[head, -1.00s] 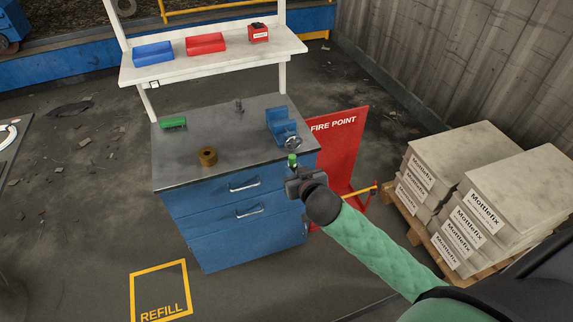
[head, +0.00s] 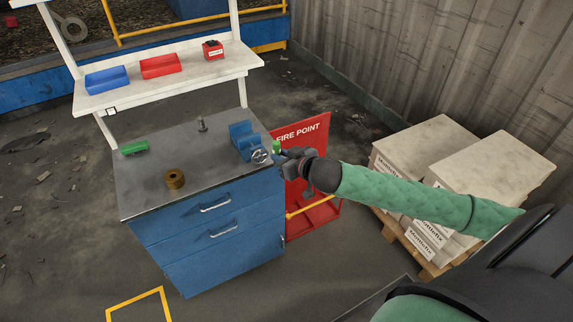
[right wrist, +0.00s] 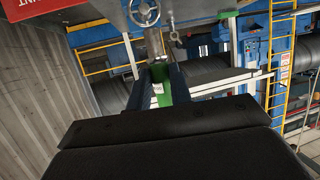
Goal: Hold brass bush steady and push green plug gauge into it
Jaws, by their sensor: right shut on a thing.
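The brass bush (head: 174,179) stands on the grey top of the workbench, near its front left, with its hole facing up. My right gripper (head: 283,155) is at the bench's right edge, beside the blue vice. It is shut on the green plug gauge (head: 276,146), whose green part shows just above the jaws. In the right wrist view the gauge's green body (right wrist: 163,82) sits between the two dark fingers, with a grey metal cylinder (right wrist: 155,44) beyond it. The gauge is well apart from the bush. My left gripper is not in view.
A blue vice (head: 245,141) stands at the bench's right. A green block (head: 134,148) and a small grey upright piece (head: 202,124) are farther back. A red fire point stand (head: 304,140) is behind the arm. The bench middle is clear.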

